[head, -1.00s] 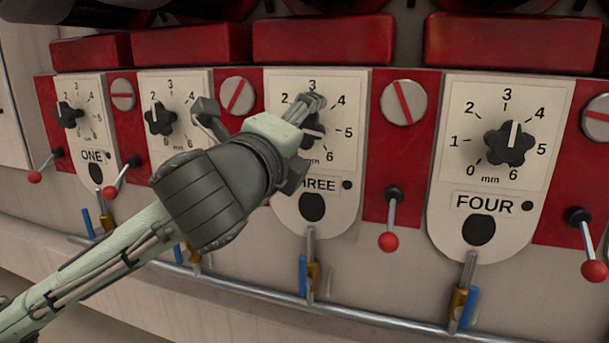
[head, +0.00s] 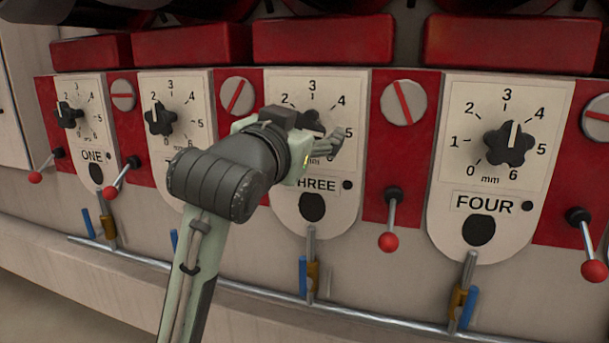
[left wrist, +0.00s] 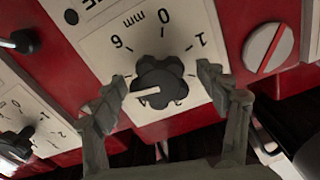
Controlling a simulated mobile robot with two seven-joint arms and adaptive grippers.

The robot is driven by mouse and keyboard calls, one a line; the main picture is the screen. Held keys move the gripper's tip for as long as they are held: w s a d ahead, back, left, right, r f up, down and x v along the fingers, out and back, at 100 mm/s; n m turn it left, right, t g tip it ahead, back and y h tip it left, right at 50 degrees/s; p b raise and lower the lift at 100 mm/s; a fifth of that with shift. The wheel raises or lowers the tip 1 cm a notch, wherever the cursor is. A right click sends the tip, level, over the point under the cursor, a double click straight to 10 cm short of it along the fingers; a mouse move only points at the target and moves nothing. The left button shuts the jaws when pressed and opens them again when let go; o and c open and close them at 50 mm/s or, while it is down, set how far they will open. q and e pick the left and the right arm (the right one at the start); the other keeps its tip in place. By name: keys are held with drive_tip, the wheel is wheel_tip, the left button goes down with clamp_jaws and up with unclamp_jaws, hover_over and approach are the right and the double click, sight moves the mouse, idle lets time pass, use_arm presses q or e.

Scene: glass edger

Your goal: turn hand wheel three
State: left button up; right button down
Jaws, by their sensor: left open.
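Hand wheel three (head: 309,119) is a dark lobed knob on the white dial plate THREE (head: 335,185), partly hidden by my gripper in the head view. In the left wrist view the wheel (left wrist: 160,84) shows whole. Its white pointer line points left, and 6, 0 and 1 are readable above and to its right. My left gripper (head: 312,132) is open at the wheel. In the left wrist view its fingers (left wrist: 162,82) stand on either side of the wheel; I cannot tell whether they touch it. My right gripper is out of view.
Wheel four (head: 510,144) is to the right; wheels one (head: 68,114) and two (head: 160,118) are to the left. Red-knobbed levers (head: 388,240) stick out between the plates. A metal rail (head: 260,292) runs below, with blue-handled valves (head: 303,276).

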sight(303, 128)
use_arm(q)
drive_tip(key=v, duration=0.4)
drive_tip(key=shift+s+a, duration=0.1)
drive_tip(key=shift+s, duration=0.3)
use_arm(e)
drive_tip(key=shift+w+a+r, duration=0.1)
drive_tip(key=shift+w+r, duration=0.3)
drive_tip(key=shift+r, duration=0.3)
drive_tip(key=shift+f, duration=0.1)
